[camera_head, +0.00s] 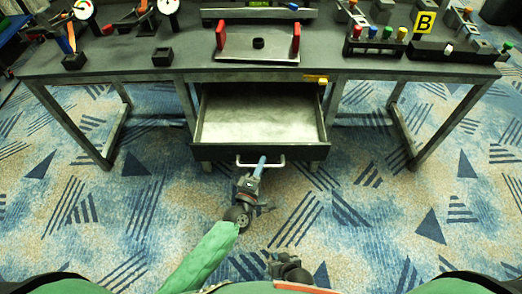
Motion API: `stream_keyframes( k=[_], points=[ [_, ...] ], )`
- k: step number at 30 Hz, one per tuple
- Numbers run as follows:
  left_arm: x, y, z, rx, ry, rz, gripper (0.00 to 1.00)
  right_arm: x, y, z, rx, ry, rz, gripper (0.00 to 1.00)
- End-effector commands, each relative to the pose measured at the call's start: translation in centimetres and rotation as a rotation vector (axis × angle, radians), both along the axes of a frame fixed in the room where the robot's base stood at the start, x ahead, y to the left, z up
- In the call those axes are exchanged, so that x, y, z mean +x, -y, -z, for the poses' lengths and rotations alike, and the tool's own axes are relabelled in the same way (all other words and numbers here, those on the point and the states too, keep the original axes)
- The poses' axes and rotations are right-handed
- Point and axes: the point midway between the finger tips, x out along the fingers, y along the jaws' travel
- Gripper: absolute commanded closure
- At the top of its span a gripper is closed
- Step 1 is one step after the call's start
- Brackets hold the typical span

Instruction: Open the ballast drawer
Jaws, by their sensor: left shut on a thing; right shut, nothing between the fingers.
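The ballast drawer (262,118) under the table is pulled out toward me, and its pale, empty-looking inside shows from above. Its dark front panel (215,152) carries a light metal handle (277,164). My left gripper (261,163) is at the middle of the handle, with its blue fingers shut on it. My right gripper (286,268) is low at the bottom of the view, well apart from the drawer. It is shut and empty, though its fingertips are hard to make out.
The grey table (130,55) bears gauges, small black blocks, a metal plate with red side grips (257,48), colored knobs and a yellow B sign (424,22). Table legs (72,128) flank the drawer; the patterned carpet in front is clear.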

Motion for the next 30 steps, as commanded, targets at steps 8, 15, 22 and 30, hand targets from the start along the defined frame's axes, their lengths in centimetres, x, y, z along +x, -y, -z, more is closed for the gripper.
stream_keyframes(
  k=[8,15,22,30],
  points=[
    [-1.5,0.0,0.1,0.001,-0.001,0.001,1.0,0.1,0.0,-0.2,0.0,0.0,0.0,1.0],
    [-1.5,0.0,0.1,0.001,-0.001,0.001,1.0,0.2,0.0,-0.2,0.0,0.002,0.001,1.0],
    [-1.4,0.0,0.1,0.001,-0.001,0.001,0.66,0.2,0.0,-0.3,-0.001,0.003,0.0,1.0],
    [-1.6,-0.1,0.1,0.001,-0.001,0.001,0.66,0.2,0.0,-0.2,0.0,0.003,0.0,1.0]
  ],
)
